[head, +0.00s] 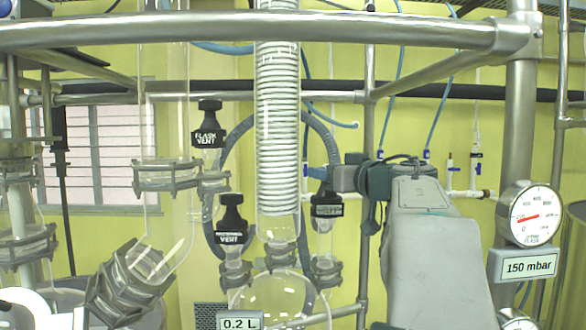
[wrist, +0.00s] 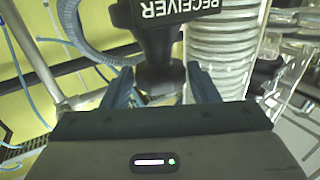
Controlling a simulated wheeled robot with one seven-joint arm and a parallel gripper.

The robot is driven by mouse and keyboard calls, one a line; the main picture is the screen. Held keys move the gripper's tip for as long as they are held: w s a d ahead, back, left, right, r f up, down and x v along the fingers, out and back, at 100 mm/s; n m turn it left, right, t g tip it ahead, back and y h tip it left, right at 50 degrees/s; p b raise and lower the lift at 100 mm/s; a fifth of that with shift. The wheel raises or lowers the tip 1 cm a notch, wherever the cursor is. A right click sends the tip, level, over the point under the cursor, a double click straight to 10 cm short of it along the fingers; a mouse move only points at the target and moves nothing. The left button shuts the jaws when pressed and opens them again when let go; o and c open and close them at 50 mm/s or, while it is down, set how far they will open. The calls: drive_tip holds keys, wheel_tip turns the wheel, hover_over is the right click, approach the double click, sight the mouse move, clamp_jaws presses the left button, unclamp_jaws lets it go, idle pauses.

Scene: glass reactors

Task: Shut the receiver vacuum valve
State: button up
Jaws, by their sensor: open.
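The receiver vacuum valve (head: 327,212) has a black handle on a glass neck, to the right of the coiled condenser, in the head view. Its label is partly covered there. In the wrist view the black handle (wrist: 160,45) shows close up, with an upside-down "RECEIVER" label. My gripper (head: 322,172) is at the valve's top from the right. Gaps show beside the handle, and contact cannot be made out.
The flask vent valve (head: 209,138) and another vent valve (head: 231,235) stand to the left. The coiled condenser (head: 278,120) is close beside my gripper. A metal rail (head: 250,28) crosses above. A gauge (head: 529,215) with a 150 mbar plate is at the right.

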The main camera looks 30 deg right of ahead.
drive_tip(key=shift+w, duration=0.85)
drive_tip(key=c, duration=0.7)
drive_tip(key=shift+a+r+h+p, duration=0.1)
drive_tip(key=shift+r+h+p, duration=0.05)
drive_tip(key=shift+h+p, duration=0.2)
